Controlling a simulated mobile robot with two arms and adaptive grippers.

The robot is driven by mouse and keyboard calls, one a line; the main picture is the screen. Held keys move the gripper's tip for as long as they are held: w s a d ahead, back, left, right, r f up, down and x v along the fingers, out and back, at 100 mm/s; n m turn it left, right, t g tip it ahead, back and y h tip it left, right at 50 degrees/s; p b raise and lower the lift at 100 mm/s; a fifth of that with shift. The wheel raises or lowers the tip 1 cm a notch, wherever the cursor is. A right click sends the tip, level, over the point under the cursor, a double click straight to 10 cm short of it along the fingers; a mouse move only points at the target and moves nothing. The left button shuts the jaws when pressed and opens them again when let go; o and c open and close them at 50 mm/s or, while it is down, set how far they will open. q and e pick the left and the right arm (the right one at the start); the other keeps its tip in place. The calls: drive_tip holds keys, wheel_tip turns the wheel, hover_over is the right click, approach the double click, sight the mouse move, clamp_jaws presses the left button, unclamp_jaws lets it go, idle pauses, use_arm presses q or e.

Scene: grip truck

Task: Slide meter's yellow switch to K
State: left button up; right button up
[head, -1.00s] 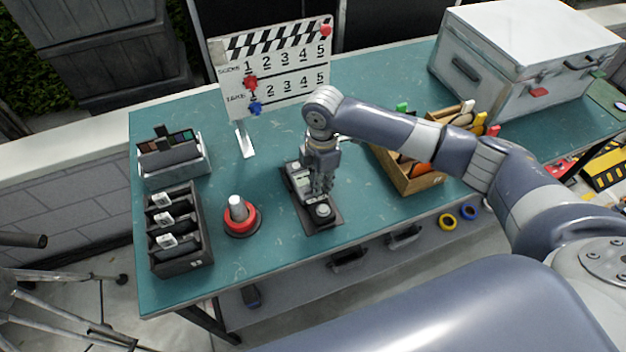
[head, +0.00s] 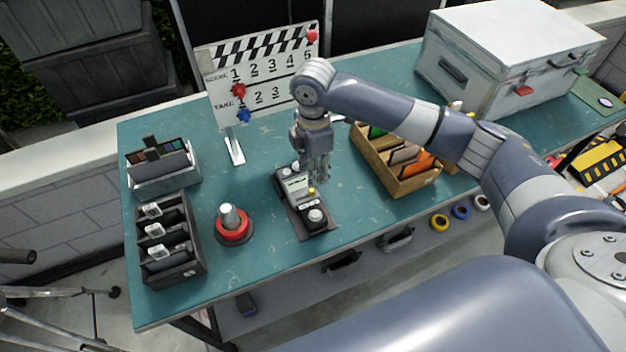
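The meter (head: 292,185) is a dark, flat device with a light display and a round light knob (head: 316,215) at its near end. It lies on a dark mat on the teal table. Its small yellow switch (head: 311,191) shows between display and knob; the letters beside it are too small to read. My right gripper (head: 319,178) points down just behind and right of the switch, seemingly a little above the meter. Its fingers look close together, but the gap between them is not clear. My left gripper is not in view.
A red-based post (head: 233,226) and a black slotted rack (head: 172,278) stand left of the meter. A clapperboard (head: 262,72) stands behind. A wooden box (head: 405,186) of folders and a large white case (head: 515,55) are to the right.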

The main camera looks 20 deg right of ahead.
wheel_tip(320, 180, up, 5)
drive_tip(key=shift+r, duration=0.1)
idle(0.6)
